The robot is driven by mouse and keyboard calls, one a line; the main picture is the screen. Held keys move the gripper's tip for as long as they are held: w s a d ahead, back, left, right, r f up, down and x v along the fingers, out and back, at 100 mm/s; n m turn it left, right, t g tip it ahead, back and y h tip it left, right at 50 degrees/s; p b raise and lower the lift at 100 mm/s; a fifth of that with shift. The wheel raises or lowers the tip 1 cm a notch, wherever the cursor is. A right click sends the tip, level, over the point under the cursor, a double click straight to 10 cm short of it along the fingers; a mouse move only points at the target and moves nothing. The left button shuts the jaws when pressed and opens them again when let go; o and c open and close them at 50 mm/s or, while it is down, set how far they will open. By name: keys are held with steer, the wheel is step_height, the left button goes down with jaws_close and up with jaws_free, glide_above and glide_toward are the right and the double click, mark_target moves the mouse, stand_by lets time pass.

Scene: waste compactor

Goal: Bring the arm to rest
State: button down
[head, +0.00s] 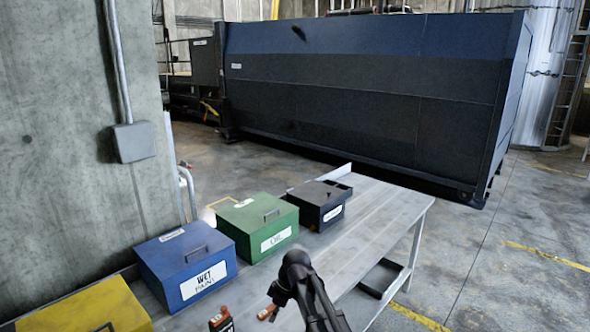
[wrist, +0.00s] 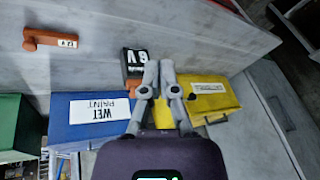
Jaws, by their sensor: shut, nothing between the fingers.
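My gripper (wrist: 159,70) is shut and empty in the wrist view, its two grey fingers close together at the tips. Beyond the fingers are the yellow box (wrist: 212,100) and a dark block with an orange part and a "6V" label (wrist: 135,60). The fingers overlap the block's edge in the picture; I cannot tell whether they touch it. In the head view my dark arm reaches over the front of the bench (head: 375,225), and the fingers are not clearly visible there.
A blue "WET PAINT" box (head: 186,262), a green box (head: 259,226) and a black box (head: 320,203) stand along the bench. A small orange item (wrist: 52,40) lies on it. A grey wall (head: 60,150) borders the left; a large dark compactor (head: 370,100) stands behind.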

steer(key=s+d+m+h, duration=0.1)
steer(key=s+d+m, duration=0.2)
steer(key=d+m, duration=0.2)
steer(key=s+d+f+m+t+h, duration=0.1)
steer(key=s+d+m, duration=0.3)
steer(key=d, duration=0.6)
steer(key=s+d+f+m+h, duration=0.1)
steer(key=s+d+m, duration=0.3)
steer(key=d, duration=0.4)
steer(key=shift+f+m+t+h+b, duration=0.25)
steer(key=shift+m+h+b, duration=0.25)
steer(key=shift+m, duration=0.4)
